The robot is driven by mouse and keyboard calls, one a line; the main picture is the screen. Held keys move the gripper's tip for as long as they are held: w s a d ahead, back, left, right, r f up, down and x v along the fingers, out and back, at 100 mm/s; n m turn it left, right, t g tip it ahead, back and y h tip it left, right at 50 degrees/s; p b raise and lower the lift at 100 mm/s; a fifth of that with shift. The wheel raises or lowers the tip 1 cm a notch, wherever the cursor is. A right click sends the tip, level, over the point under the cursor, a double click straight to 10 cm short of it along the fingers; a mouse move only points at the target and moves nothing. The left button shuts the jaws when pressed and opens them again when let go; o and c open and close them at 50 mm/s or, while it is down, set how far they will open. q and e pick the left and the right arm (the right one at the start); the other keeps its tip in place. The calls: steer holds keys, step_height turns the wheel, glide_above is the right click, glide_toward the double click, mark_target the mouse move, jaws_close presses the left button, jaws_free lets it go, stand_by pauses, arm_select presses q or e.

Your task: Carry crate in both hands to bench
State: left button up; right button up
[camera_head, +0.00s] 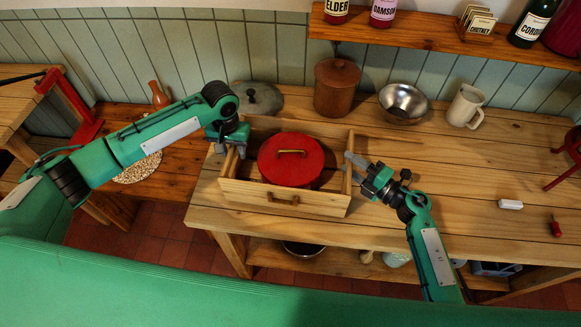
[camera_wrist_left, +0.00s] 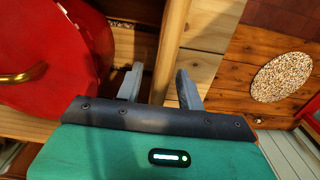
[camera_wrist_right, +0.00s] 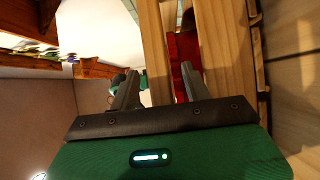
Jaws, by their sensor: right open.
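The wooden crate (camera_head: 240,192) sits on the slatted wooden bench (camera_head: 450,190), with a round red lidded pot (camera_head: 301,170) inside it. The pot has a brass handle and also shows in the left wrist view (camera_wrist_left: 45,50). My left gripper (camera_head: 232,142) is at the crate's left end. In the left wrist view its fingers (camera_wrist_left: 160,85) stand apart on either side of the end wall (camera_wrist_left: 172,45). My right gripper (camera_head: 354,168) is at the right end. In the right wrist view its open fingers (camera_wrist_right: 160,80) straddle a wooden bar (camera_wrist_right: 153,40). Finger contact is unclear.
Behind the crate stand a grey lidded pot (camera_head: 258,98), a brown canister (camera_head: 336,88), a metal bowl (camera_head: 403,103) and a cream mug (camera_head: 464,106). A white block (camera_head: 510,204) lies right. A wall shelf (camera_head: 440,36) with bottles hangs above. The bench right of the crate is mostly clear.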

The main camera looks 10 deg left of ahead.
arm_select(q)
steer(key=shift+f, duration=1.15)
arm_select(e)
steer(key=shift+x, duration=1.15)
arm_select(q)
steer(key=shift+c, duration=0.5)
arm_select(e)
steer(key=shift+c, duration=0.5)
arm_select(q)
steer(key=c, duration=0.7)
arm_select(e)
steer(key=c, duration=0.7)
arm_select(q)
jaws_close()
arm_select(e)
jaws_close()
arm_select(q)
steer(key=shift+w+r, duration=0.15)
arm_select(e)
steer(key=shift+r, duration=0.2)
